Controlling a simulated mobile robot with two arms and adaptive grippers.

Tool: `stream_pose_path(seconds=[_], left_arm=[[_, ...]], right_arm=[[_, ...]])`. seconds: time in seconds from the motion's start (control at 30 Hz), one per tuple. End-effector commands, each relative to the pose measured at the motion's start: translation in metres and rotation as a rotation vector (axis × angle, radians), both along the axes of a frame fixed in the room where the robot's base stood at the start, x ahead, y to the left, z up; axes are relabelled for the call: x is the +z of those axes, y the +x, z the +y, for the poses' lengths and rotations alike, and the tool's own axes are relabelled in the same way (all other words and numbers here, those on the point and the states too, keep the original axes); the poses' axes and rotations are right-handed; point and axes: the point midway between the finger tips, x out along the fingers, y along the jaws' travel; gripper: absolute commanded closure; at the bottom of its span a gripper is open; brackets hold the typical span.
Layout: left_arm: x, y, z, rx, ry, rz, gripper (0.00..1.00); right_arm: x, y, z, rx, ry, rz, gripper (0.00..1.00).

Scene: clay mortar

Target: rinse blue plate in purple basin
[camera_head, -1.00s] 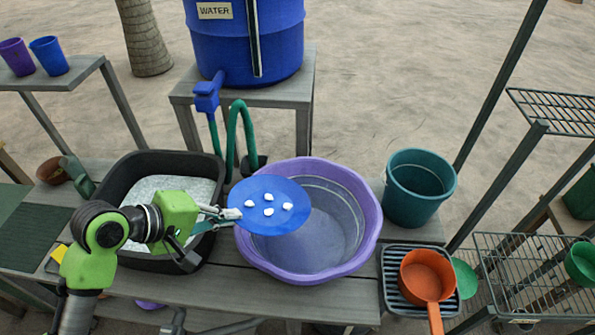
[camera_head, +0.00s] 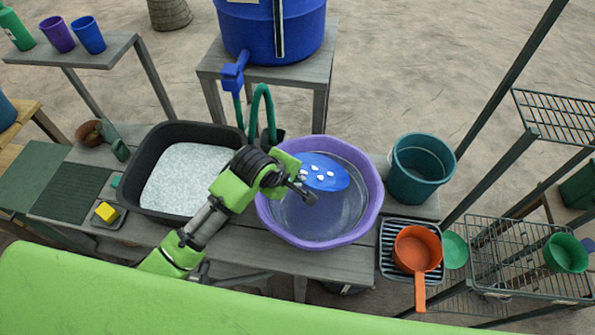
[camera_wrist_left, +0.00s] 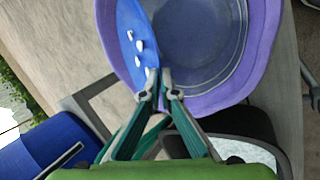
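The blue plate (camera_head: 325,172) is held tilted inside the rim area of the purple basin (camera_head: 372,205), over its bluish, water-like contents (camera_head: 318,218). Several small white lumps lie on the plate's face. My left gripper (camera_head: 302,190) reaches over the basin's left rim. In the left wrist view, the fingertips (camera_wrist_left: 159,82) are close together at the edge of the plate (camera_wrist_left: 128,35), with the purple basin (camera_wrist_left: 262,30) beyond. I cannot tell whether the plate touches the contents. My right gripper is not in view.
A black tub (camera_head: 140,170) with whitish contents stands left of the basin. A teal bucket (camera_head: 420,165) and an orange dipper (camera_head: 417,250) stand to its right. The blue water barrel (camera_head: 270,30) and green hose (camera_head: 264,105) are behind. A yellow sponge (camera_head: 106,212) lies at left.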

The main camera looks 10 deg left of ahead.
Motion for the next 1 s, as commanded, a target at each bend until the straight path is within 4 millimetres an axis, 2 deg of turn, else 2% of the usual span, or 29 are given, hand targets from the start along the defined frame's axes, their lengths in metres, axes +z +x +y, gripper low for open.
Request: stream_pose_path(seconds=[0.97,1.0], left_arm=[[-0.127,0.000,0.001,-0.001,0.000,0.000,1.00],[-0.135,0.000,0.000,-0.001,0.000,-0.002,1.00]], right_arm=[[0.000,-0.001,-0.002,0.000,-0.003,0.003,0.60],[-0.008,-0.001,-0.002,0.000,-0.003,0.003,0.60]])
